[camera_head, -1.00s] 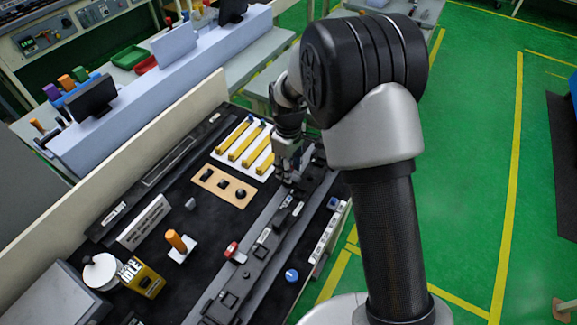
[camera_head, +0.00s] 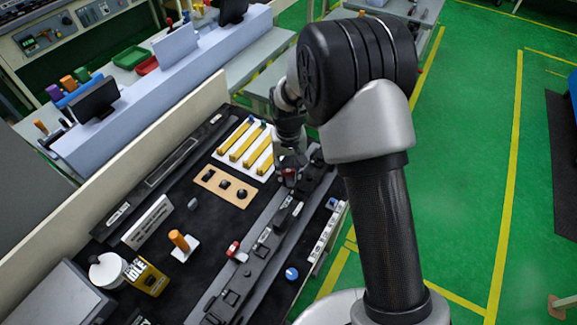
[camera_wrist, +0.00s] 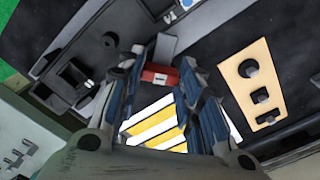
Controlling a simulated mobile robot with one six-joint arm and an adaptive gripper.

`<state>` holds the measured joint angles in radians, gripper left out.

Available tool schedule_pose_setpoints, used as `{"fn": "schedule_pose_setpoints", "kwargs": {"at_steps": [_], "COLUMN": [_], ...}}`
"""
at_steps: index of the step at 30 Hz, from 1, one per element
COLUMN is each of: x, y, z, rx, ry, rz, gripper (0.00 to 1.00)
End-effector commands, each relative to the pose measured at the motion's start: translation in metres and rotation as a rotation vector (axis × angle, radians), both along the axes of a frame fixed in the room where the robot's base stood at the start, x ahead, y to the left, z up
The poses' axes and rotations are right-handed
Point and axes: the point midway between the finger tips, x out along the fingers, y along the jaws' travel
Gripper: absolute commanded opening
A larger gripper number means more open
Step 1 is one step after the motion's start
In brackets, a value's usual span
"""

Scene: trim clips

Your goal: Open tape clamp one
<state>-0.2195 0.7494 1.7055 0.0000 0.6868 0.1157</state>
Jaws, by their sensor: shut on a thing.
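A tape clamp with a red handle (camera_wrist: 160,77) shows between the fingers of my gripper (camera_wrist: 160,66) in the wrist view. The handle carries a small white label, too small to read. My gripper is shut on this red handle, and the fingers hide part of it. In the head view my gripper (camera_head: 288,168) is at the far part of the dark rail (camera_head: 262,252), with a bit of red at its tips. A second red-handled clamp (camera_head: 236,251) sits nearer on the same rail, apart from my gripper. I cannot tell the clamps' numbers.
A white tray with yellow strips (camera_head: 236,133) and a tan board with black knobs (camera_head: 226,187) lie left of my gripper. An orange-handled tool (camera_head: 179,241), a tape roll (camera_head: 106,268) and a yellow box (camera_head: 148,277) stand nearer. A blue knob (camera_head: 292,274) is on the right.

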Motion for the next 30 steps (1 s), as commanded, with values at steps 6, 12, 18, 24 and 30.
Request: {"fn": "schedule_pose_setpoints", "kwargs": {"at_steps": [6, 12, 18, 24, 30], "x": [0.0001, 0.0001, 0.0002, 0.0003, 0.0003], "y": [0.0000, 0.0000, 0.0000, 0.0000, 0.0000], "z": [0.0006, 0.0005, 0.0005, 0.0004, 0.0003], "rx": [0.000, 0.000, 0.000, 0.000, 0.000], "ry": [0.000, 0.000, 0.000, -0.001, -0.001], "rz": [-0.184, -0.316, -0.400, -0.438, -0.447], "gripper": [0.09, 0.09, 0.09, 0.09, 0.09]}}
